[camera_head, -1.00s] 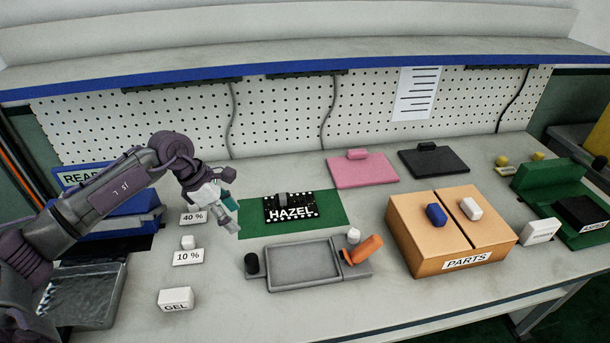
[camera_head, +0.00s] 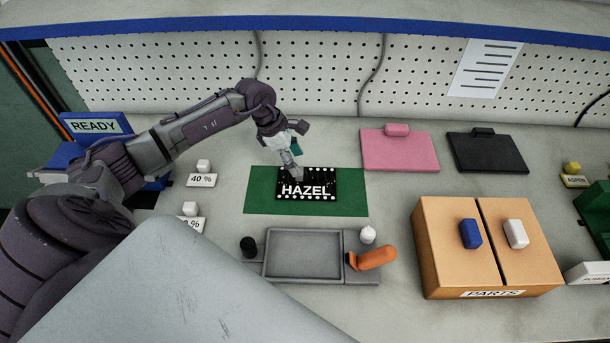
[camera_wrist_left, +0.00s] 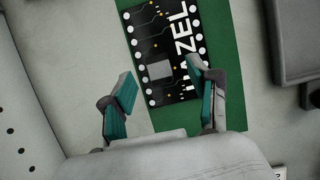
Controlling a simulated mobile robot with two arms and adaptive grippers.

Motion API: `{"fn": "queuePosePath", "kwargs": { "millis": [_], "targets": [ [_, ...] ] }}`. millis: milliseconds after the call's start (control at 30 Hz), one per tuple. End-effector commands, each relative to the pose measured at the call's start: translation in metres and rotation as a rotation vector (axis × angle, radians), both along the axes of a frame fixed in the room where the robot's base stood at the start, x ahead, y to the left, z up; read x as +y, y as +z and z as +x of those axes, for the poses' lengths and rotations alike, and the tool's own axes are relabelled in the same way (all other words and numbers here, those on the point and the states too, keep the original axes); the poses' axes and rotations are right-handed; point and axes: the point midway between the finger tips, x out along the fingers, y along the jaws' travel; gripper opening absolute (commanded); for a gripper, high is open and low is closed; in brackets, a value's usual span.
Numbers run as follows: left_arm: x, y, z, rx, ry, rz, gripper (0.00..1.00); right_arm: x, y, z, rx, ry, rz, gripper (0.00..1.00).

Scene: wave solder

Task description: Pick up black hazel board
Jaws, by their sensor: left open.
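The black hazel board (camera_head: 318,187) lies flat on a green mat (camera_head: 258,201) on the bench. It is printed HAZEL in white and has rows of white dots along its edges. My left gripper (camera_head: 294,172) is over the left part of the board. In the left wrist view the left gripper (camera_wrist_left: 158,98) is open, with its teal fingertips apart. The board (camera_wrist_left: 160,38) shows ahead of and between the fingers there, with nothing held. I cannot tell whether a fingertip touches it. My right gripper is not in view.
A grey tray (camera_head: 303,278) with an orange-handled tool (camera_head: 375,258) lies in front of the mat. A cardboard PARTS box (camera_head: 437,262) stands to the right. Pink (camera_head: 400,152) and black (camera_head: 488,153) clipboard-like plates lie behind. A blue READY holder (camera_head: 93,128) is at left.

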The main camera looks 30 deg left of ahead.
Motion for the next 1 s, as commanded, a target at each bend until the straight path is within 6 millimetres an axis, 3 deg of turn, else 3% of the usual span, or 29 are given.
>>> {"fn": "queuePosePath", "kwargs": {
  "millis": [267,500,767,800,1000],
  "targets": [
    [-0.011,-0.018,0.008,0.002,0.0,-0.003,0.6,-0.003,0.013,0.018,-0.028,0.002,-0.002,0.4],
    [-0.023,-0.048,0.018,0.0,0.0,-0.001,0.6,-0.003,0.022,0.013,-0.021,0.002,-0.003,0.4],
    [-0.024,-0.053,0.018,-0.001,-0.001,0.001,0.6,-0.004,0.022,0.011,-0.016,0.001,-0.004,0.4],
    [-0.024,-0.053,0.018,-0.001,-0.001,0.001,0.59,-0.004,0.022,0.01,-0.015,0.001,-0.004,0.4],
    [-0.023,-0.053,0.018,-0.001,-0.001,0.001,0.25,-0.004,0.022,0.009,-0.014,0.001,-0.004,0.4]
  ]
}}
